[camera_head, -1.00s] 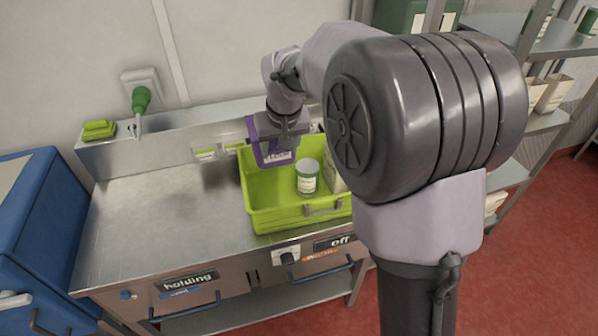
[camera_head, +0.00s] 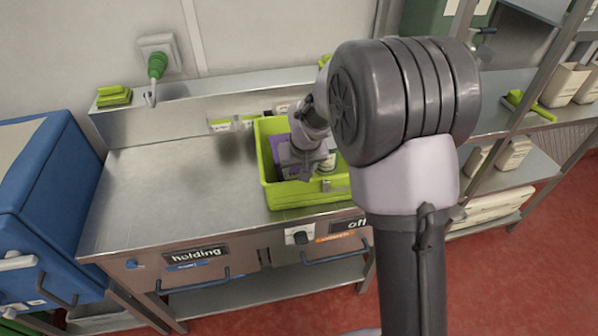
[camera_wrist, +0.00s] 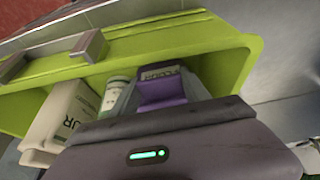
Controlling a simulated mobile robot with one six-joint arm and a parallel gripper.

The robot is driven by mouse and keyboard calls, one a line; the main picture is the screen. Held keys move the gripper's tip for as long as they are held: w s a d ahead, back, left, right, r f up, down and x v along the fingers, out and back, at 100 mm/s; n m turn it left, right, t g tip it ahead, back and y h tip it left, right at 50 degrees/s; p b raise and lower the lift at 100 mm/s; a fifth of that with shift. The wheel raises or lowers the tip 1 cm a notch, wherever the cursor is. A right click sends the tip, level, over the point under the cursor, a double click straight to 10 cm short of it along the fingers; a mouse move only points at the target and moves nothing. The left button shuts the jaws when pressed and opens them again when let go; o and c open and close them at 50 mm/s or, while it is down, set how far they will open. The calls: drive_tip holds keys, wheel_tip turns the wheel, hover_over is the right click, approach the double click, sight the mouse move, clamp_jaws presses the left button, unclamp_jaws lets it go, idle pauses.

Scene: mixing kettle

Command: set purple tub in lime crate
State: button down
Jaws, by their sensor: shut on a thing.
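The purple tub (camera_head: 283,156) is down inside the lime crate (camera_head: 272,198), near its left side, partly hidden by my wrist. My gripper (camera_head: 298,170) is shut on the tub and reaches into the crate from above. In the wrist view, the purple tub (camera_wrist: 162,90) shows with its label just beyond my gripper body, and the lime crate (camera_wrist: 228,58) wall runs behind it. My fingertips are mostly hidden, and I cannot tell whether the tub touches the crate floor.
A green-and-white can (camera_head: 327,160) stands in the crate right of my gripper. A white carton (camera_wrist: 70,112) also stands there. The steel counter (camera_head: 180,180) is clear left of the crate. A blue bin (camera_head: 40,215) stands at far left, shelves at right.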

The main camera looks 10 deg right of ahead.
drive_tip(key=shift+r, duration=0.15)
drive_tip(key=c, duration=0.5)
unclamp_jaws()
drive_tip(key=shift+f, duration=0.2)
